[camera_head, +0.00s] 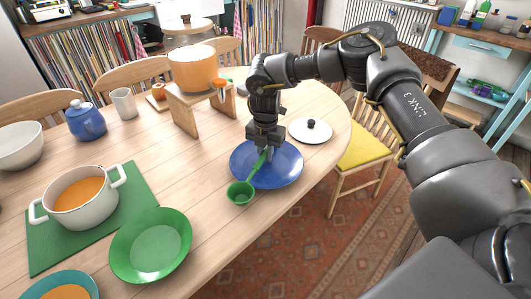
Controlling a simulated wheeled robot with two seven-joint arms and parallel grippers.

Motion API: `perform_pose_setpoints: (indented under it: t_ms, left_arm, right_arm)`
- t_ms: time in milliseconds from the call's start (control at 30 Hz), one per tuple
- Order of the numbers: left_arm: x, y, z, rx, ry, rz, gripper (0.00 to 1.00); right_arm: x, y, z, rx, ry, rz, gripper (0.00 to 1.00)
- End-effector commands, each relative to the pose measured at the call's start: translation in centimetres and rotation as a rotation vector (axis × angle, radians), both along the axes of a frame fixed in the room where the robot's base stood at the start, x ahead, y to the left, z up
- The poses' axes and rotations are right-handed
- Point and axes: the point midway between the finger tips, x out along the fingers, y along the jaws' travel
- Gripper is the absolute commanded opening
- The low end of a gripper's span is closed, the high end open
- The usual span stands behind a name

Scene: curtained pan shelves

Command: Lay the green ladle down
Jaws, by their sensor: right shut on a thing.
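The green ladle (240,192) is in my right gripper (266,148), which is shut on its handle. The gripper points down over the blue plate (287,175). The ladle's handle slants across the plate, and its bowl hangs past the plate's front left edge, over or near the wooden table. I cannot tell whether the ladle touches the plate or the table. My left gripper is not in view.
A white pot (85,198) of orange soup stands on a green mat (135,180). A green bowl (150,246) is at front left. An orange pot (194,70) sits on a wooden stand (184,117). A white lid (310,131) lies behind the plate. Bare table lies left of the plate.

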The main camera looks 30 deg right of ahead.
Motion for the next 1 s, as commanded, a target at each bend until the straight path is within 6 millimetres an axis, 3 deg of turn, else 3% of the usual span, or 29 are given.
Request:
perform_pose_setpoints:
  t_ms: [33,200,567,1000]
  left_arm:
    - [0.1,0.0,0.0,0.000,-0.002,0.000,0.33]
    - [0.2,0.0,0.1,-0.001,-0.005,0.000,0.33]
    - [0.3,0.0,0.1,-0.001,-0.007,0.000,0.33]
    - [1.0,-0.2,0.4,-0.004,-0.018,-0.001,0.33]
  right_arm:
    - [0.0,0.0,-0.1,0.000,0.001,-0.001,0.18]
    - [0.0,0.0,-0.1,0.000,0.000,-0.001,0.39]
    - [0.0,0.0,0.6,0.000,-0.001,-0.001,0.39]
    - [0.1,-0.1,8.9,0.000,-0.002,-0.001,0.39]
